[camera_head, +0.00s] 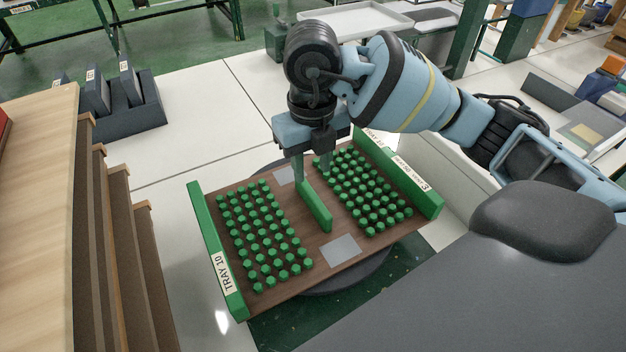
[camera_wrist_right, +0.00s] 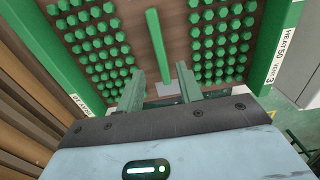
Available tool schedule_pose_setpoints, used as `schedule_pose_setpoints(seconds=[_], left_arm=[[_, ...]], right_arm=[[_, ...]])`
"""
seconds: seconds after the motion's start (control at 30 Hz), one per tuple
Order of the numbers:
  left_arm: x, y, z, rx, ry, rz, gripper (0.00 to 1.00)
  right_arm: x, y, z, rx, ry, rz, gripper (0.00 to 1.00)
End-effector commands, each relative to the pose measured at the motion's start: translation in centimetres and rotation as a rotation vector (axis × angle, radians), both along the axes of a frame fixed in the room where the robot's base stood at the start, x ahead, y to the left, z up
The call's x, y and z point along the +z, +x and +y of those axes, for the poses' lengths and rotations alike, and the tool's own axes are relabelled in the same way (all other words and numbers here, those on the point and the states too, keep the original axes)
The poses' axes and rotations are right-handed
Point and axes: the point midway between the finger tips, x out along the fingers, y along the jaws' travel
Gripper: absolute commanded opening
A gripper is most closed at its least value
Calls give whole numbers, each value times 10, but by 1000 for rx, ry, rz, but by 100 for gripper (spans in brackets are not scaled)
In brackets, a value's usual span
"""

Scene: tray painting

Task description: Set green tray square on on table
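The green tray (camera_head: 330,213) is a brown board with green end walls, a green bar (camera_head: 315,206) along its middle and two fields of green pegs. It lies at an angle in the head view, above a dark round surface (camera_head: 350,278) that it mostly hides. My right gripper (camera_head: 311,172) points down at the far part of the bar. In the wrist view its two fingers (camera_wrist_right: 161,75) stand apart, with the bar (camera_wrist_right: 157,45) showing between them and gaps on both sides. Contact with the board cannot be told. My left gripper is out of view.
A pale wooden top (camera_head: 38,150) with brown stepped boards (camera_head: 125,265) stands at the left. A white tray (camera_head: 355,20) lies at the back. A grey surface (camera_head: 450,300) fills the lower right.

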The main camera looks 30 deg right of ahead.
Motion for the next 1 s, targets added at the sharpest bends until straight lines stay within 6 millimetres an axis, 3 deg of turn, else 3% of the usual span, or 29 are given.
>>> schedule_pose_setpoints(seconds=[0.1, 0.3, 1.0], left_arm=[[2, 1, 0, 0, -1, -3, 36], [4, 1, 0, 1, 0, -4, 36], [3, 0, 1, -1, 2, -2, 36]], right_arm=[[20, 1, 0, -1, 0, -3, 36], [36, 0, 0, -1, 1, -1, 36], [38, 0, 0, -1, 0, 1, 36]])
